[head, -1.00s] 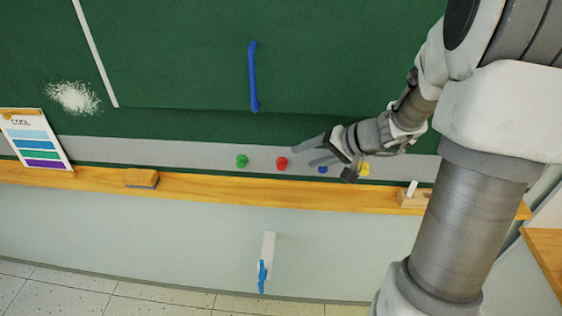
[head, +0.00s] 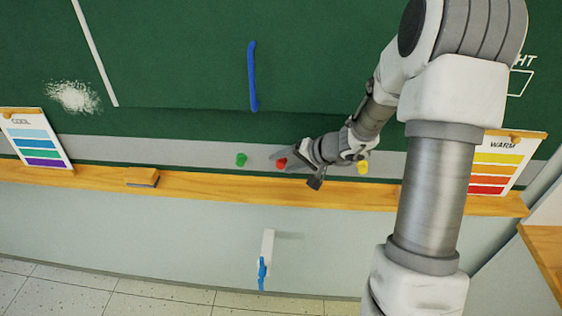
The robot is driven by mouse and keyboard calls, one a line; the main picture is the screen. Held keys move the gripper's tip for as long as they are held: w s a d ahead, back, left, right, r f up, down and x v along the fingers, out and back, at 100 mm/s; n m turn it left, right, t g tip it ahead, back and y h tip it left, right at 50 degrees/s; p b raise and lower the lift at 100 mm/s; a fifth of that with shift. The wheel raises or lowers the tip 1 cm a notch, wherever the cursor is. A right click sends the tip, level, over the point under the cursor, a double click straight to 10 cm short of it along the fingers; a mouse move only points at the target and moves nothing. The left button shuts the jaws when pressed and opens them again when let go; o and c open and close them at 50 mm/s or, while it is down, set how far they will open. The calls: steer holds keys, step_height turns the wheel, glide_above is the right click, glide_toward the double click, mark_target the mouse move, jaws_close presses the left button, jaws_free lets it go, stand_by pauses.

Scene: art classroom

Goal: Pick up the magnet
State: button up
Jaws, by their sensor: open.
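Small coloured magnets sit in a row on the grey strip (head: 200,151) along the bottom of the green board. The green magnet (head: 241,159) is at the left, the red magnet (head: 281,163) is in the middle and the yellow magnet (head: 363,167) is at the right. My gripper (head: 286,161) is open, with its fingers pointing left at the red magnet. The fingers overlap the red magnet in the picture; I cannot tell whether they touch it. The blue magnet is hidden behind my gripper.
A wooden ledge (head: 220,190) runs below the strip, with an eraser (head: 142,177) on it. A cool colour chart (head: 36,140) stands left and a warm colour chart (head: 492,168) right. A pale holder with a blue item (head: 262,273) juts from the wall below.

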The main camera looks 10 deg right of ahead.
jaws_close()
steer(key=shift+d+r, duration=0.1)
steer(key=shift+r, duration=0.05)
steer(key=shift+s+d+r, duration=0.15)
steer(key=shift+s, duration=0.05)
steer(key=s+d+f+b+v, duration=0.1)
steer(key=f+v, duration=0.1)
steer(key=v, duration=1.3)
steer(key=shift+s+f, duration=0.2)
steer(key=shift+s, duration=0.2)
